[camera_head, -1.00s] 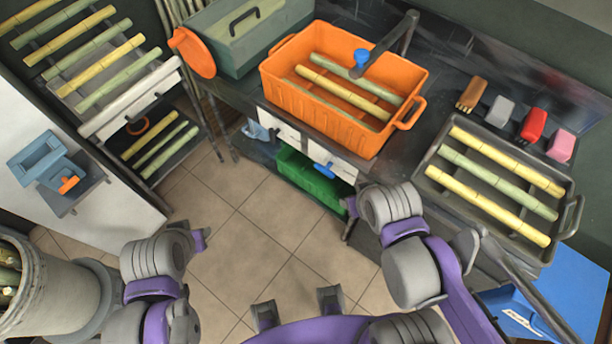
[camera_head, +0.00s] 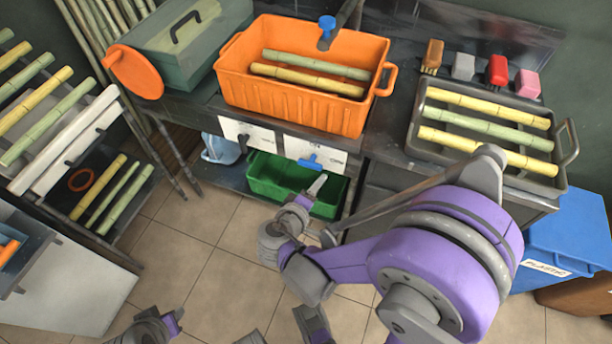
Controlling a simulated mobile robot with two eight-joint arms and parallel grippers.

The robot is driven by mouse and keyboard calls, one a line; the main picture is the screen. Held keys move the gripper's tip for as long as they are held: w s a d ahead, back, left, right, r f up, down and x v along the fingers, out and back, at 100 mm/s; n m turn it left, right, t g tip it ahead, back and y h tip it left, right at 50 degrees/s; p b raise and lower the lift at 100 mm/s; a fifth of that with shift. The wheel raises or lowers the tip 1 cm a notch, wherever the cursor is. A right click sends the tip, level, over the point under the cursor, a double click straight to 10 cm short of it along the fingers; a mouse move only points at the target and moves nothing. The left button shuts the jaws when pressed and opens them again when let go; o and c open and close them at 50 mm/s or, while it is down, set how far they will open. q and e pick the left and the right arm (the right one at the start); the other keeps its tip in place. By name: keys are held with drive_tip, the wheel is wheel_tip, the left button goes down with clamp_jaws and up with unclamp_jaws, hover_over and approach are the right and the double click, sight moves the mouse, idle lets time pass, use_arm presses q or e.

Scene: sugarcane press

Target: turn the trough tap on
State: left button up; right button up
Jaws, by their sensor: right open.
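A grey faucet with a blue tap handle (camera_head: 326,27) reaches over the back of the orange trough (camera_head: 298,115). A second blue handle (camera_head: 310,163) sticks out from a white panel (camera_head: 318,153) below the trough. I cannot tell from the picture which one is the trough tap. My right gripper (camera_head: 311,193) is open and empty, in front of the green crate and just below the lower blue handle, apart from it. Part of my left gripper (camera_head: 170,322) shows at the bottom edge, low over the floor; its jaws cannot be made out.
Cane pieces lie in the trough and in a grey tray (camera_head: 415,128) on the right. The green crate (camera_head: 262,178) stands on the lower shelf. A blue bin (camera_head: 568,235) is at the right. A cane rack (camera_head: 35,185) stands at the left. The tiled floor (camera_head: 210,265) is clear.

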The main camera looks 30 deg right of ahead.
sight(309, 165)
drive_tip(key=w+a+f+n+t+h+b, duration=0.1)
drive_tip(key=w+a+f+t+h+b, duration=0.2)
drive_tip(key=a+f+t+b, duration=0.15)
drive_tip(key=shift+g, duration=0.25)
drive_tip(key=x, duration=1)
drive_tip(key=shift+w+d, duration=0.15)
drive_tip(key=shift+d, duration=0.05)
use_arm(q)
wheel_tip(309, 165, down, 7)
drive_tip(key=shift+w+f, duration=0.15)
drive_tip(key=shift+w, duration=0.1)
drive_tip(key=shift+a, duration=0.1)
